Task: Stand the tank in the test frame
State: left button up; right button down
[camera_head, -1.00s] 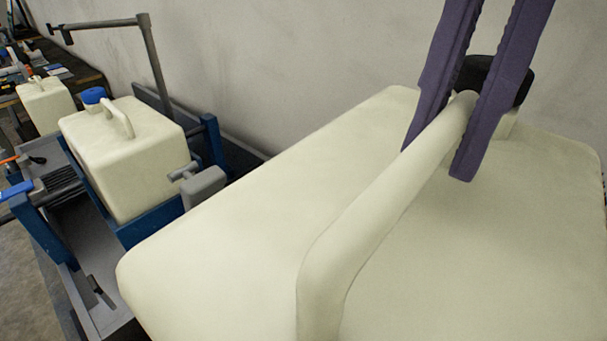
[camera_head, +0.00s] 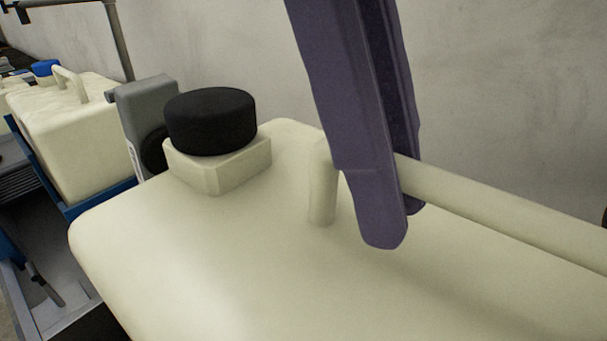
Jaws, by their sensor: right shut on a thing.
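A large cream tank (camera_head: 200,270) with a black cap (camera_head: 210,122) fills the foreground. Its raised handle (camera_head: 510,205) runs along the top to the right edge. My right gripper (camera_head: 395,215) comes down from above with its purple fingers shut on the handle, near the handle's cap end. The tank's underside is out of view, so I cannot tell what it rests on. At the left, a blue frame (camera_head: 107,198) holds another cream tank (camera_head: 75,140) with a blue cap (camera_head: 45,68). My left gripper is not in view.
A grey block with a round black part (camera_head: 145,110) stands just behind the black-capped tank. A grey pole (camera_head: 118,45) with a crossbar rises behind the blue-capped tank. A pale wall (camera_head: 500,90) closes off the back. A grey tray (camera_head: 45,305) lies at lower left.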

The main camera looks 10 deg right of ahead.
aim_at(262, 240)
jog(key=shift+f, duration=9.45)
jog(key=c, duration=1.3)
grip_release()
jog(key=shift+f, duration=0.1)
jog(key=o, duration=0.5)
jog(key=shift+c, duration=0.2)
jog(key=shift+p, duration=0.3)
jog(key=b+v, duration=0.2)
jog(key=v, duration=0.9)
jog(key=shift+a+b, duration=0.1)
jog(key=shift+b, duration=0.25)
jog(key=shift+w+a+r, duration=0.1)
jog(key=shift+w+r, duration=0.05)
jog(key=shift+r, duration=0.4)
